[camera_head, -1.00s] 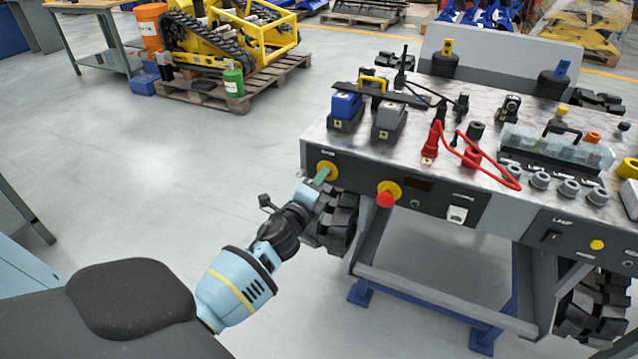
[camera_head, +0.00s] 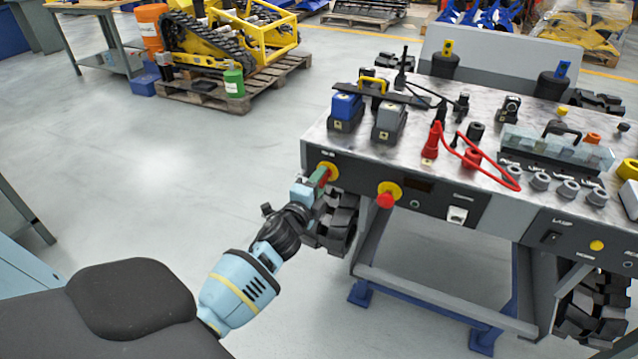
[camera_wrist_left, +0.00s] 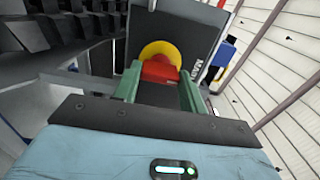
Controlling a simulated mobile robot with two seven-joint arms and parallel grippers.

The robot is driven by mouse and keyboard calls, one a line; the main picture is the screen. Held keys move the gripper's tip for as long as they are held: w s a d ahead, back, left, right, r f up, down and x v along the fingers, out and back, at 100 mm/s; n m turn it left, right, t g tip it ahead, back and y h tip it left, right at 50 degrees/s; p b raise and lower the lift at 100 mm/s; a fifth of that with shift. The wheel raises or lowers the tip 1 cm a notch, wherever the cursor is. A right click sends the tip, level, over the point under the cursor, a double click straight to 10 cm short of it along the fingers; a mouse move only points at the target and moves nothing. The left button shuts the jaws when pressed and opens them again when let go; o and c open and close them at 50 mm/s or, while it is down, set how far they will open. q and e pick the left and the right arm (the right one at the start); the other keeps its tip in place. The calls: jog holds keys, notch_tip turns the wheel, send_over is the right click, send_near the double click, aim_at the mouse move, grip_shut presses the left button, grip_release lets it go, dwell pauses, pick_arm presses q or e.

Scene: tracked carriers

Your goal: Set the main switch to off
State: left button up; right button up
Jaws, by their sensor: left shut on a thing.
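The main switch (camera_head: 328,170) is a red knob on a yellow round plate at the left end of the carrier's front panel. In the left wrist view the red knob (camera_wrist_left: 160,69) sits between two green fingers, with the yellow plate behind it. My left gripper (camera_head: 318,178) is at the switch and shut on the red knob. The fingers hide part of the knob, and I cannot read its setting. My right gripper does not show in either view.
A red mushroom button (camera_head: 386,199) on a yellow plate sits right of the switch. A white rocker (camera_head: 457,215) and a lamp switch (camera_head: 550,237) are further right. Battery blocks (camera_head: 346,110) and red cables stand on top. Black track (camera_head: 340,220) is close below my gripper.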

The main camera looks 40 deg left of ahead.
pick_arm(q)
jog(key=o, duration=1)
jog(key=shift+s, duration=0.15)
jog(key=v, duration=0.7)
jog(key=shift+s+d+p, duration=0.1)
jog(key=shift+s+p, duration=0.2)
jog(key=shift+p, duration=0.05)
